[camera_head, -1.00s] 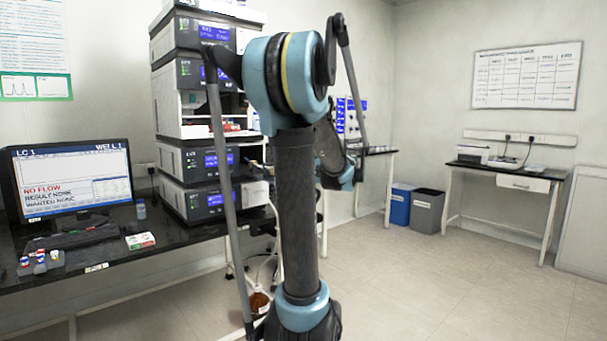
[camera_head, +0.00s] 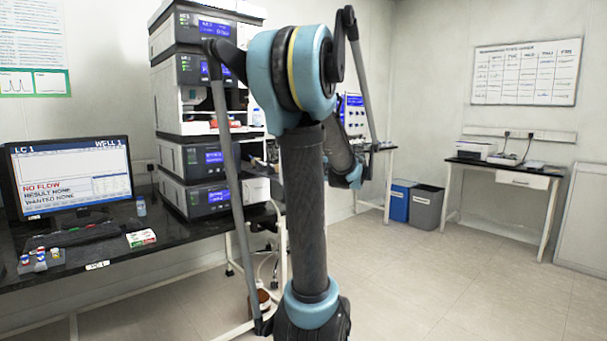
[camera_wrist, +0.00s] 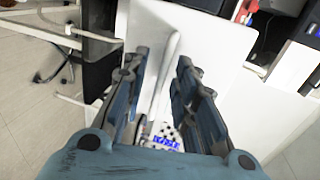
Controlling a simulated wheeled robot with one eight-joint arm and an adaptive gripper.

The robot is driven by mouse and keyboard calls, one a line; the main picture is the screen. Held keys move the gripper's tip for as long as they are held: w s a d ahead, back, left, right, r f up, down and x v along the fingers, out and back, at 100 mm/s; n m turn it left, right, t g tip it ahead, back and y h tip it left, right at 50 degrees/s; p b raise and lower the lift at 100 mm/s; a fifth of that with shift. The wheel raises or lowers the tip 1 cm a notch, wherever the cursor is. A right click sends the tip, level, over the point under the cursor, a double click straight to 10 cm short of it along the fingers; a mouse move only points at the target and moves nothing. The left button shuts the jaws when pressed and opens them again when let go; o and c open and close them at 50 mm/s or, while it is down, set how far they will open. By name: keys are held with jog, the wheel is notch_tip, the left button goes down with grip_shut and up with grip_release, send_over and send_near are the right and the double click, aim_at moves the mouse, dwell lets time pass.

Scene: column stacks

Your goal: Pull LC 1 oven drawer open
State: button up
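The LC 1 stack (camera_head: 181,158) of dark-fronted modules stands on the black bench in the head view. A white box-like unit (camera_head: 256,188) shows at its right side, partly behind my arm; I cannot tell whether it is the oven drawer. In the wrist view, a white panel (camera_wrist: 222,85) fills the middle. A slim white bar like a handle (camera_wrist: 165,75) runs across it between my fingers. My gripper (camera_wrist: 163,58) is open, with its fingers apart on either side of the bar. I cannot tell whether they touch it. Blue lettering below the bar is unreadable.
A monitor (camera_head: 72,175) reading LC 1 and small vials (camera_head: 40,259) are on the bench at left. An amber bottle (camera_head: 263,298) stands low near my arm. Blue (camera_head: 398,202) and grey bins (camera_head: 427,207) are farther back. The floor at right is clear.

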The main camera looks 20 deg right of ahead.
jog(key=shift+s, duration=0.1)
jog(key=v, duration=1.1)
jog(key=shift+s+d, duration=0.2)
jog(key=shift+s, duration=0.15)
jog(key=shift+a, duration=0.1)
jog(key=s+a+f+n+g, duration=0.3)
jog(key=s+a+f+g, duration=0.1)
jog(key=a+f, duration=0.4)
jog(key=s+a+f+n+g, duration=0.3)
jog(key=s+a+f, duration=0.3)
jog(key=a, duration=0.4)
jog(key=s+f+n+g+h, duration=0.5)
jog(key=s+f+n+h, duration=0.1)
jog(key=s+f, duration=0.8)
jog(key=shift+s+a+f+n, duration=0.45)
jog(key=shift+f+n, duration=0.1)
jog(key=shift+n, duration=0.15)
